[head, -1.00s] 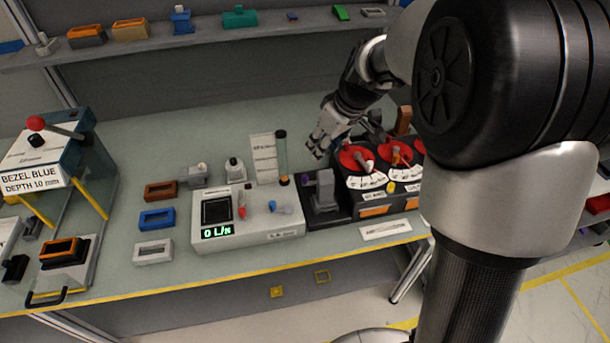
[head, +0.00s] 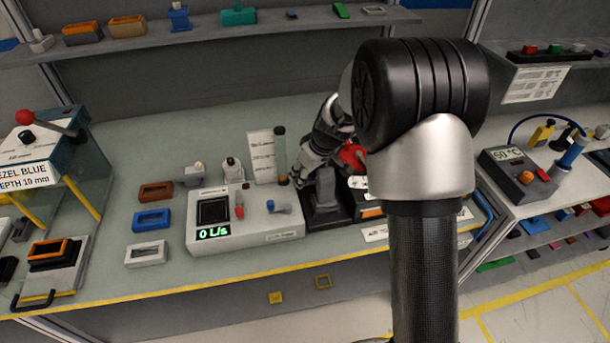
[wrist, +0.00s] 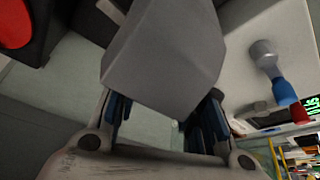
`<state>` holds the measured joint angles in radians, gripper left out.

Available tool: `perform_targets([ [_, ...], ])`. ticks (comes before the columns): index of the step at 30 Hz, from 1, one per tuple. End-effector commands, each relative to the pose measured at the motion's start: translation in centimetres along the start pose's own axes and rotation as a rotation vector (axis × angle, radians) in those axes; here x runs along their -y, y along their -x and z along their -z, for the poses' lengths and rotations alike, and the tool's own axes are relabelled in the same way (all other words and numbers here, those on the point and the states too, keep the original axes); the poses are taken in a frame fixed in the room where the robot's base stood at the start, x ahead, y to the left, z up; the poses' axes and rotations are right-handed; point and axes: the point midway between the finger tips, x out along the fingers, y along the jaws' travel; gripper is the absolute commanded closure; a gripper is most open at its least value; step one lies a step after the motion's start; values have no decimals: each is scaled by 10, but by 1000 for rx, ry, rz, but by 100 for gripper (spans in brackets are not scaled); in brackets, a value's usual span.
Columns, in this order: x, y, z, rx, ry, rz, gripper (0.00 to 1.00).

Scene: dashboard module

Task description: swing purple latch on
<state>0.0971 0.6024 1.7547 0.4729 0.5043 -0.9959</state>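No purple latch shows clearly now; my gripper covers the spot in the head view where a purple part showed earlier. A grey post (head: 326,190) stands on a dark base just right of the flow box. My gripper (head: 299,180) is at the left side of the post's top, pointing down. In the wrist view my gripper (wrist: 160,118) has its dark blue fingers spread wide, with a large grey block (wrist: 165,55), apparently the post, in front of and between them. I cannot tell whether the fingers touch it.
The white flow box (head: 245,220) reading 0 L/s stands close on the left, with a clear tube (head: 280,152) behind it. A red dial (head: 352,156) is close on the right, partly behind my arm. Coloured bezels, such as a blue one (head: 152,219), lie further left.

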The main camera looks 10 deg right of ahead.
Motion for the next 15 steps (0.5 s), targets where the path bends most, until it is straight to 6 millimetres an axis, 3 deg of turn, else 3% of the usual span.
perform_targets([
  [8,0,-1,1,-1,0,0,65],
  [15,0,-1,0,-1,0,0,80],
])
